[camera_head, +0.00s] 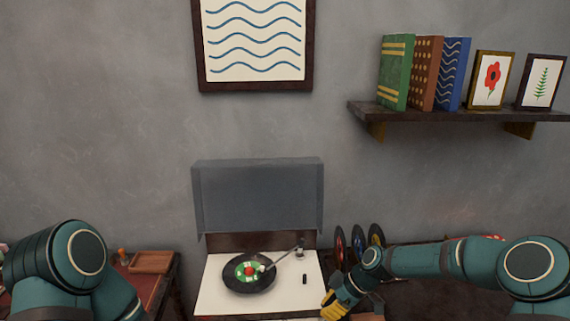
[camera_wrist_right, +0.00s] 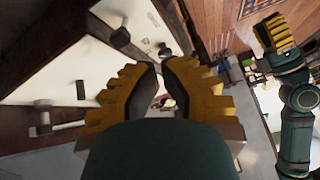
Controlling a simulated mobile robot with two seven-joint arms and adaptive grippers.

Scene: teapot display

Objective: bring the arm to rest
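My right gripper (camera_head: 336,303) has yellow fingers and is low, just right of the record player's front right corner. In the right wrist view its fingers (camera_wrist_right: 160,68) have a narrow gap between them with nothing held in it. My left arm (camera_head: 75,258) is at the lower left of the head view, its gripper outside that view. The left gripper, also yellow, shows at the upper right of the right wrist view (camera_wrist_right: 277,32); its finger gap is unclear.
A white record player (camera_head: 222,292) with its lid (camera_head: 258,195) raised holds a black record (camera_head: 240,284). Several records (camera_head: 341,246) stand upright behind my right forearm. A wooden tray (camera_head: 150,263) lies at left. A shelf (camera_head: 450,114) bears books and pictures.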

